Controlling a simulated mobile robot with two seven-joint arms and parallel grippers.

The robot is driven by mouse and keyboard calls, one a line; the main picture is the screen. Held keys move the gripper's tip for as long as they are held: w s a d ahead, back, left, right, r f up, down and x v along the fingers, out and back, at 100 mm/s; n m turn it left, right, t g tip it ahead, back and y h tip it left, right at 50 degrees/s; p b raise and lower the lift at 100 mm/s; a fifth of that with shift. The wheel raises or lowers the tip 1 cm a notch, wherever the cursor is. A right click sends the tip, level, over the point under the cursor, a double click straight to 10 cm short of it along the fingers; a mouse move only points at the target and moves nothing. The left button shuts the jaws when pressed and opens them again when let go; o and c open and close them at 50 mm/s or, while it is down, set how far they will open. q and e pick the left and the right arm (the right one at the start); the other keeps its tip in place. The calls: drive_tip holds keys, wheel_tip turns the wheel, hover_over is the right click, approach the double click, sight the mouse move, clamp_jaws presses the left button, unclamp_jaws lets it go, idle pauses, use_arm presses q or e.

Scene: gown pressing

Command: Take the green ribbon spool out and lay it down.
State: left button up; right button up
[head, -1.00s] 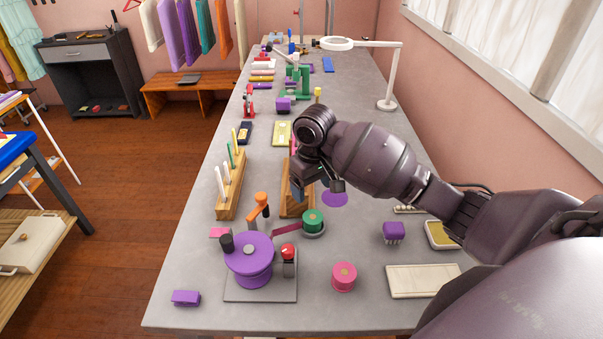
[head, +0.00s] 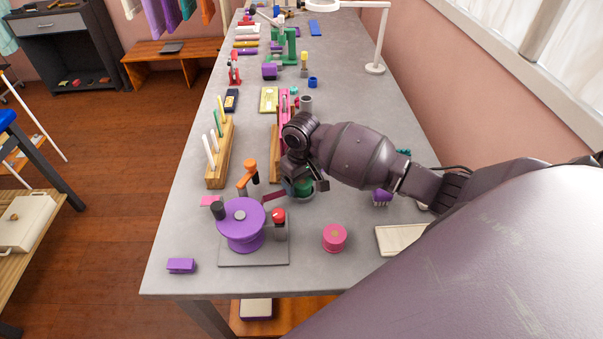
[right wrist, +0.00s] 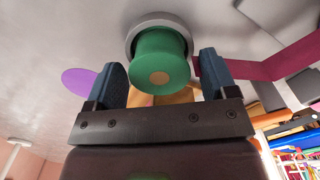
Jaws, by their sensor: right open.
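The green ribbon spool (head: 304,188) sits in a round grey holder on the table, partly hidden behind my right gripper (head: 307,176) in the head view. In the right wrist view, the green spool (right wrist: 162,58) shows its round end with a tan centre, and the grey holder (right wrist: 160,20) rings its far end. My right gripper (right wrist: 160,72) is open, with one blue-grey finger on each side of the spool and gaps between. My left gripper is not in view.
A pink spool (head: 334,237) stands in front. A wooden peg rack (head: 219,160) is to the left. Bare table lies around the pink spool.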

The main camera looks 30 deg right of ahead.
drive_tip(key=c, duration=1)
drive_tip(key=shift+r, duration=1.6)
drive_tip(key=shift+r, duration=0.45)
